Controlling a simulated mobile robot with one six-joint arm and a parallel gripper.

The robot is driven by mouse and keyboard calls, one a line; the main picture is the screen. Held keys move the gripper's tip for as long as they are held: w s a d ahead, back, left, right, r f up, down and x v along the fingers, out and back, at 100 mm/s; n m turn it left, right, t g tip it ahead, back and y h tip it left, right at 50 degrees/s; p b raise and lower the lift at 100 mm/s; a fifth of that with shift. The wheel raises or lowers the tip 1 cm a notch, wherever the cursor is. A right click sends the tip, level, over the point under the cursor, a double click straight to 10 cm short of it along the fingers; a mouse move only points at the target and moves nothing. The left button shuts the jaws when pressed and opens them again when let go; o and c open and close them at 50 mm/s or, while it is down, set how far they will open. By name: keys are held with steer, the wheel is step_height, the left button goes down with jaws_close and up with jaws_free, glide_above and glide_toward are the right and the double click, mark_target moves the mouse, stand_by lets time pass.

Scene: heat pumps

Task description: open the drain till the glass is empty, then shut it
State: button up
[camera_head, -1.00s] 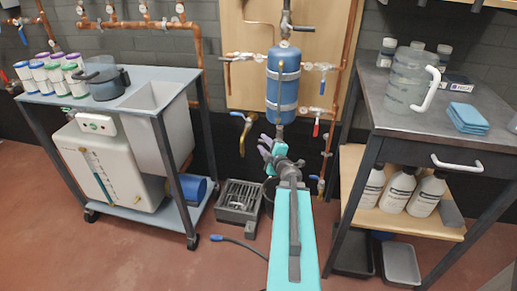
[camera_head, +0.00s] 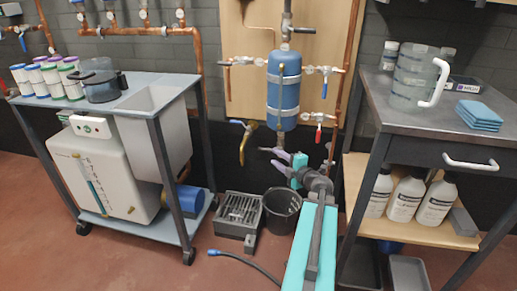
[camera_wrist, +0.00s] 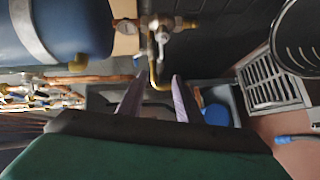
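A blue vessel (camera_head: 283,92) with pale bands hangs on the wooden wall panel; a narrow upright brass-coloured part runs down its front. Any liquid level there is too small to read. A valve with a yellow handle (camera_head: 246,137) sits at its lower left. My gripper (camera_head: 267,156) is just below the vessel's bottom end. In the wrist view the two fingers (camera_wrist: 157,82) are apart, with nothing gripped. A bent brass spout (camera_wrist: 154,72) shows between or beyond their tips; I cannot tell its depth. A valve (camera_wrist: 161,28) is above it, and the vessel (camera_wrist: 72,28) is upper left.
A black bucket (camera_head: 283,212) and a grated floor drain box (camera_head: 239,213) stand below my gripper. A blue-ended hose (camera_head: 235,256) lies in front. A cart (camera_head: 165,222) with a white tank (camera_head: 100,165) is left. A workbench (camera_head: 400,118) with a jug (camera_head: 412,80) is right.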

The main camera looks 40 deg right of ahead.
steer(key=b+x, duration=0.5)
steer(key=x, duration=0.8)
steer(key=shift+w, duration=0.35)
steer(key=shift+d, duration=0.1)
steer(key=shift+c, duration=0.5)
jaws_close()
